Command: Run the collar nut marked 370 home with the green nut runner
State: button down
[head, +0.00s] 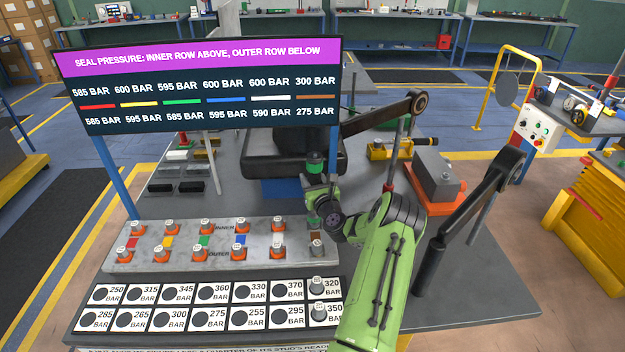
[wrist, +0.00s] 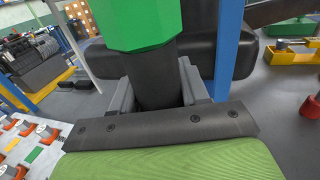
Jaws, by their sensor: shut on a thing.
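The green nut runner has a green head (head: 315,162) and a dark shaft. My gripper (head: 318,190) is shut around that shaft, holding it upright. In the wrist view its green head (wrist: 140,22) stands above the dark shaft (wrist: 158,85), between my jaws (wrist: 160,95). The rack place marked 370 (head: 279,291) shows an empty dark hole.
The pressure sign (head: 205,85) stands on blue posts behind the block. The label rack (head: 200,303) lies in front, with nuts at 320 (head: 318,284) and 350 (head: 320,309). Jointed arms, a yellow fixture (head: 380,151) and an orange-based grey box (head: 437,177) stand right.

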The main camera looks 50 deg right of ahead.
jog(key=shift+f, duration=0.25)
jog(key=shift+r+p, duration=2.3)
jog(key=shift+r, duration=0.6)
jog(key=shift+f, duration=0.1)
